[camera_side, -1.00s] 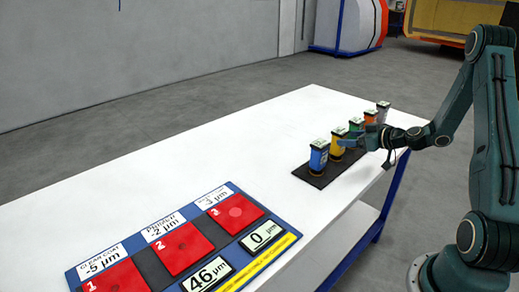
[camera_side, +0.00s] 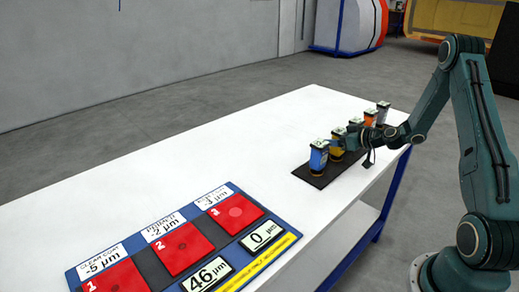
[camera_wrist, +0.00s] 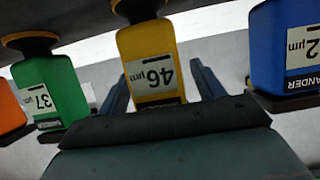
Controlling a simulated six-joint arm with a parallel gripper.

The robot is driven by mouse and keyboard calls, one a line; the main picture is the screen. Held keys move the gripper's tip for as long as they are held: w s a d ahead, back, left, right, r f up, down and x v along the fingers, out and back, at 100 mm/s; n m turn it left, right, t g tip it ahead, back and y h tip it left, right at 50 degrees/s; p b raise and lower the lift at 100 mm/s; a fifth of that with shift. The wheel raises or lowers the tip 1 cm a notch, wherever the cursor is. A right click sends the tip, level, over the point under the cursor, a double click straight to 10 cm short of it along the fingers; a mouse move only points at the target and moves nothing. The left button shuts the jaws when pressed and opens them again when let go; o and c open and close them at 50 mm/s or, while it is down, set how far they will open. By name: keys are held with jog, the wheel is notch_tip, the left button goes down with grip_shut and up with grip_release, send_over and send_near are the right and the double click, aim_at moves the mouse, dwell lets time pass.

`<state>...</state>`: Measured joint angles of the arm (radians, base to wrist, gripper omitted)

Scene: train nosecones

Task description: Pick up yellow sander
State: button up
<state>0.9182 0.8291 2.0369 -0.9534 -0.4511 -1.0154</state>
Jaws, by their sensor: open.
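The yellow sander (camera_side: 337,151) stands upright in a row of sanders on a dark tray. In the wrist view the yellow sander (camera_wrist: 148,52) carries a "46 µm" label and sits between the two jaws. My gripper (camera_side: 348,141) is at the row, beside the yellow sander in the side view. In the wrist view my gripper (camera_wrist: 163,80) is open, with one finger on each side of the yellow sander. A gap shows between the fingers and its body. Whether the jaws touch it lower down is hidden.
The blue sander (camera_wrist: 288,48) is close on one side and the green sander (camera_wrist: 52,92) on the other; an orange sander (camera_wrist: 8,108) stands beyond. The dark tray (camera_side: 318,182) lies near the table's right edge. A panel with red pads (camera_side: 184,247) lies at front left; the white table between is clear.

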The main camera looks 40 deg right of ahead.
jog(key=shift+c, duration=0.2)
dwell(0.3)
jog(key=c, duration=1.1)
jog(key=shift+o, duration=0.2)
jog(key=shift+r, duration=0.2)
notch_tip(320, 180, up, 20)
jog(key=shift+f, duration=0.15)
